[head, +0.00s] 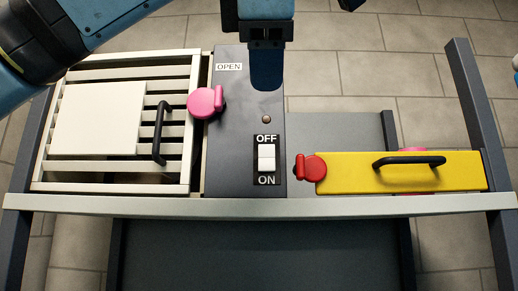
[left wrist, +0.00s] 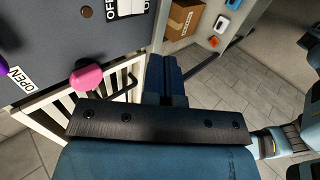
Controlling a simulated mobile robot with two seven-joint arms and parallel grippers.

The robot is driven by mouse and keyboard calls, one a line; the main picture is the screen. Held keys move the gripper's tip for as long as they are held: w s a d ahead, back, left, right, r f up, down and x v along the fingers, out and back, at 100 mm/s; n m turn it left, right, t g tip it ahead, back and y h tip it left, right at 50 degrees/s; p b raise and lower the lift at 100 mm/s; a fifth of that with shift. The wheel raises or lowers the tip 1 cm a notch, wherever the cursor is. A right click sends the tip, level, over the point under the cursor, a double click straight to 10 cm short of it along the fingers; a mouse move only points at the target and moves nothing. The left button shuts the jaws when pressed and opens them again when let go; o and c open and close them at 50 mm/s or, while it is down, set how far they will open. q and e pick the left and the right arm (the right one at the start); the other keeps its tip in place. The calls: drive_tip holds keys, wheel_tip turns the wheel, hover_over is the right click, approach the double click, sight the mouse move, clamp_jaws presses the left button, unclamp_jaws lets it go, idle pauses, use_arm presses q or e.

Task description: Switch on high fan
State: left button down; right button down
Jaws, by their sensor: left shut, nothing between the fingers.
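A dark grey panel (head: 232,125) carries a white rocker switch (head: 266,158), with OFF printed above it and ON below. I cannot tell which way the rocker is tipped. Its label plate also shows cut off at the top of the left wrist view (left wrist: 128,8). My left gripper (head: 267,82) is shut and empty, over the panel's far part, apart from the switch and on its OFF side. Its fingers also show in the left wrist view (left wrist: 172,85). My right gripper is not in view.
A pink knob (head: 205,102) sits at the panel's left edge by an OPEN label (head: 229,67). A slatted white grille (head: 120,172) with a black handle is left. A yellow bar (head: 350,178) with a red knob (head: 311,168) is right. A cardboard box (left wrist: 184,18) lies beyond.

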sight(267, 150)
use_arm(q)
drive_tip(key=shift+s, duration=0.1)
drive_tip(key=p+x, duration=0.1)
drive_tip(key=x, duration=0.7)
drive_tip(key=w+r+p+x, duration=0.1)
drive_tip(key=x, duration=0.3)
drive_tip(key=shift+p, duration=0.3)
drive_tip(key=shift+w+f, duration=0.1)
drive_tip(key=shift+w, duration=0.7)
